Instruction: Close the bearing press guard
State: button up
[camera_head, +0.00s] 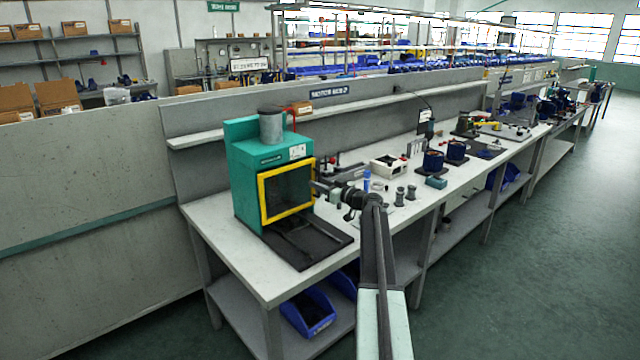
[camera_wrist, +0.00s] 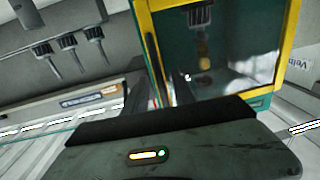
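The bearing press (camera_head: 245,165) is a teal machine with a grey cylinder on top, at the near left end of the bench. Its guard (camera_head: 287,190) is a dark see-through panel in a yellow frame, upright at the front of the press. I cannot tell whether it is fully closed. The guard (camera_wrist: 215,55) also fills the upper right of the wrist view. My gripper (camera_head: 318,187) is at the guard's right edge in the head view; I cannot tell whether it touches.
A dark base plate (camera_head: 315,245) lies before the press. Right along the bench (camera_head: 250,278) stand small grey cylinders (camera_head: 399,194), a blue bottle (camera_head: 367,181), a white box (camera_head: 388,166) and blue motors (camera_head: 433,161). A shelf runs behind. The floor at right is clear.

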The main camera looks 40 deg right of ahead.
jog(key=s+d, duration=0.1)
jog(key=s, duration=0.6)
jog(key=shift+s, duration=0.15)
jog(key=shift+d, duration=0.1)
